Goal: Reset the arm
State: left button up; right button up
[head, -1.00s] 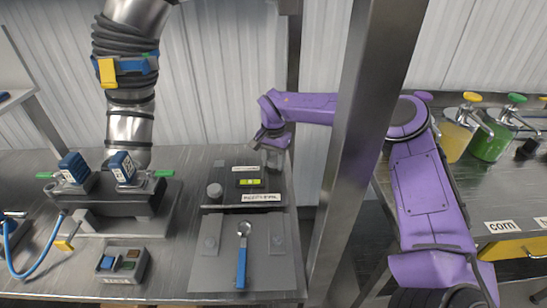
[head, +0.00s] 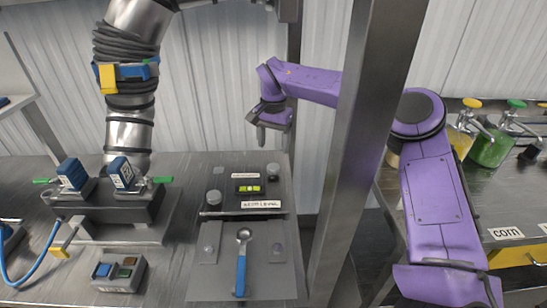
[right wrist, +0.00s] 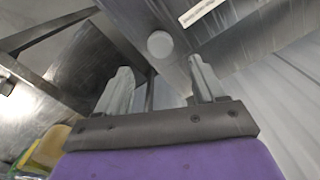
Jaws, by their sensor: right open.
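My purple right arm (head: 433,190) reaches past a steel post, and its gripper (head: 262,134) hangs above the back right of the scale station. In the right wrist view the two grey fingers of this gripper (right wrist: 160,68) stand apart with nothing between them. A pale round knob (right wrist: 160,43) shows beyond the fingertips, apart from them. In the head view a round knob (head: 273,170) stands on the station below the gripper. My left gripper is not in view.
The steel post (head: 362,150) stands close to my right arm. A spoon with a blue handle (head: 241,265) lies on a grey plate. A dark device with blue blocks (head: 105,205) and a small button box (head: 120,273) stand left. Dispensers (head: 490,148) stand right.

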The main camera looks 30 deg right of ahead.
aim_at(274, 166)
jog(key=shift+r, duration=0.45)
jog(key=shift+f, duration=0.1)
notch_tip(274, 166, down, 10)
jog(key=shift+r+p, duration=0.2)
jog(key=shift+p, duration=0.45)
jog(key=shift+w+f+m+b, duration=0.1)
jog(key=shift+f+m+b, duration=0.2)
jog(key=shift+f+b, duration=0.75)
jog(key=shift+m, duration=0.3)
notch_tip(274, 166, up, 5)
jog(key=shift+r, duration=0.65)
jog(key=shift+f, duration=0.2)
